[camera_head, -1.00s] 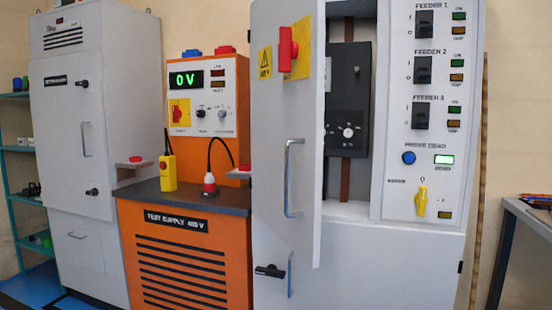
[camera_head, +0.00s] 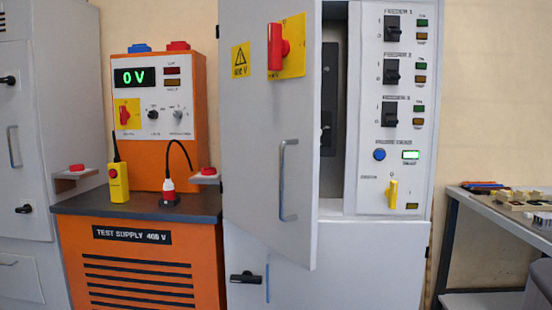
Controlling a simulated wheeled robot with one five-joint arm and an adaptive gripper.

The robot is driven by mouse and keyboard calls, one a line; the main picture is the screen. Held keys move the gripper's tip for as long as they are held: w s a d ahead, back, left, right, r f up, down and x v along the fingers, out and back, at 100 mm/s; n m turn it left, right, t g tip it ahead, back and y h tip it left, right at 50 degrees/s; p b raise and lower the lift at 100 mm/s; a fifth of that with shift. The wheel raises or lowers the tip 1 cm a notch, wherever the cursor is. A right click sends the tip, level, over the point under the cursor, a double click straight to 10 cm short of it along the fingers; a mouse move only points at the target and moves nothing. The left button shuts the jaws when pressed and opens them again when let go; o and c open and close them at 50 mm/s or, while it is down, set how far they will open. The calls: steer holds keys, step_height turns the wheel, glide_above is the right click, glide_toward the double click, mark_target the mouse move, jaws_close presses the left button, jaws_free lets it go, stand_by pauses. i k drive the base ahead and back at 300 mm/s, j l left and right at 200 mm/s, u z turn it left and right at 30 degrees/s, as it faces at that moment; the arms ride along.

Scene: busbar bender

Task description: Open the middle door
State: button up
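The middle door (camera_head: 262,130) is a light grey cabinet door. It stands partly open, swung out from the cabinet with its free edge on the right. It carries a red rotary switch on a yellow plate (camera_head: 292,45), a yellow warning label (camera_head: 240,60) and a vertical metal handle (camera_head: 284,180). Behind its free edge a narrow strip of the cabinet interior (camera_head: 332,110) shows, with part of a dark panel. The rest of the interior is hidden by the door. My gripper is not in view.
Right of the opening is a feeder switch panel (camera_head: 365,110). Below is a lower grey front with a black handle (camera_head: 247,277). Left stands an orange test supply bench (camera_head: 70,265) with a dark top, then a grey cabinet (camera_head: 55,110). A workbench (camera_head: 487,205) stands at the right.

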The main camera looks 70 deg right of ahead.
mark_target(270, 122)
steer(key=i+j+z, duration=1.5)
steer(key=j, duration=0.25)
steer(key=i+j+z, duration=0.1)
steer(key=j+z, duration=0.2)
steer(key=j, duration=0.2)
